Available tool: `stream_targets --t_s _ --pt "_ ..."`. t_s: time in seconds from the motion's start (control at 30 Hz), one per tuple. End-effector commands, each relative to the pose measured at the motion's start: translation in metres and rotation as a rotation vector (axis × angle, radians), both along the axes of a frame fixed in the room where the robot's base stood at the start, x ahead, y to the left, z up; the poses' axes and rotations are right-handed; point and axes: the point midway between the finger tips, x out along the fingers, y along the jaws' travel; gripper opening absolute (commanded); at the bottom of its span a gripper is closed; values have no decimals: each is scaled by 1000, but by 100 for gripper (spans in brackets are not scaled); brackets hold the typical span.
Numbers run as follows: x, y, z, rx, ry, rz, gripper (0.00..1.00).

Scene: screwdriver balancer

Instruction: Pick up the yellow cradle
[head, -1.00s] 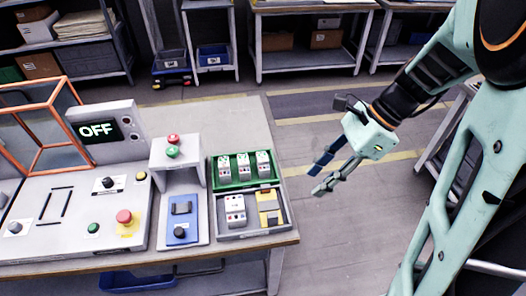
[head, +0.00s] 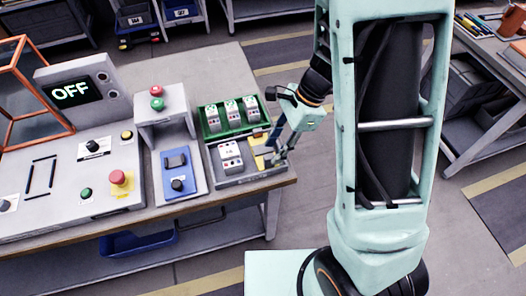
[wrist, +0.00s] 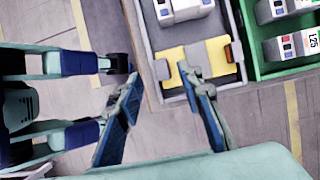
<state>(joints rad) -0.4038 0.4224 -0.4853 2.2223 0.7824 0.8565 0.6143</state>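The yellow cradle (head: 258,160) lies in the right part of the grey tray (head: 225,182) at the table's right edge. In the wrist view the cradle (wrist: 217,55) is a flat yellow piece with a grey middle strip. My gripper (head: 270,148) is over the tray's right side and partly hides the cradle in the head view. In the wrist view my gripper (wrist: 159,74) is open and empty. Its right fingertip overlaps the cradle in the picture, and its left fingertip is off the tray's edge. I cannot tell whether the right finger touches the cradle.
A white device (head: 230,157) sits beside the cradle in the same tray. A green tray (head: 207,133) with several white devices stands behind. Left are a blue plate (head: 176,171) with a black knob and a panel reading OFF (head: 70,92).

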Motion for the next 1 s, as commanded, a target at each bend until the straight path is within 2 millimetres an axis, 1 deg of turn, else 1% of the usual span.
stream_targets --t_s 0.3,0.4,0.67,0.9,1.0 --pt "-2 13 -39 -1 3 0 34" --pt "-3 17 -47 -1 3 -1 34" --pt "-3 18 -48 0 0 0 34" --pt "-3 18 -48 0 0 0 9" --pt "-3 18 -48 0 0 0 0"
